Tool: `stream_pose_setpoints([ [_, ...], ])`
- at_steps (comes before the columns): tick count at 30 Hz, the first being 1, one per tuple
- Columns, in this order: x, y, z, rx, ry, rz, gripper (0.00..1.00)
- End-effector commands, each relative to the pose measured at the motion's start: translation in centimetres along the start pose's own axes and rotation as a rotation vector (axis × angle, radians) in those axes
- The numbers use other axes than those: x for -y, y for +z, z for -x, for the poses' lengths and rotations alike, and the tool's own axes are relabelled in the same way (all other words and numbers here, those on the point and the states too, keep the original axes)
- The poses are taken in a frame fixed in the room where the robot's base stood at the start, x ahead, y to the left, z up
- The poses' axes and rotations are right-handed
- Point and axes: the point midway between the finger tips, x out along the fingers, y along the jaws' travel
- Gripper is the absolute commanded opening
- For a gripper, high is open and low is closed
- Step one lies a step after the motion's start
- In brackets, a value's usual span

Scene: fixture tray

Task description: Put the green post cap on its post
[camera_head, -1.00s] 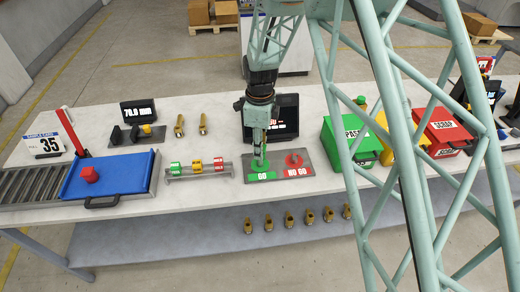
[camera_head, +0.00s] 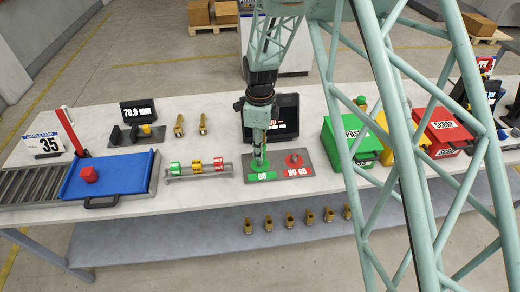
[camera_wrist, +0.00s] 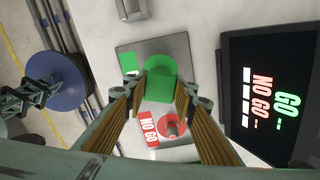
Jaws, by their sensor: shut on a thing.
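My gripper (camera_head: 258,158) points down over the GO side of a grey plate (camera_head: 278,200). It is shut on the green post cap (camera_wrist: 153,92), which shows between the fingers in the wrist view. A round green patch (camera_wrist: 160,64) lies just beyond the cap there. The cap sits low at the GO spot, and its underside and the post are hidden, so I cannot tell whether it is seated.
Left of the plate is a rack (camera_head: 198,176) with green, yellow and red pieces. A dark screen (camera_head: 288,112) stands behind. The green box (camera_head: 347,140) is on the right, and a blue tray (camera_head: 108,176) with a red cube is far left.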

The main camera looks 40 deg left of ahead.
Motion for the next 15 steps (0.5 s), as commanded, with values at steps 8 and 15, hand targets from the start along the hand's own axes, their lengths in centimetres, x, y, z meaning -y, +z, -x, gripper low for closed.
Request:
stream_pose_setpoints([
  [8,0.00,0.00,-0.42,0.000,0.000,0.000,0.17],
  [15,-0.01,0.00,-0.74,0.000,0.000,0.000,0.17],
])
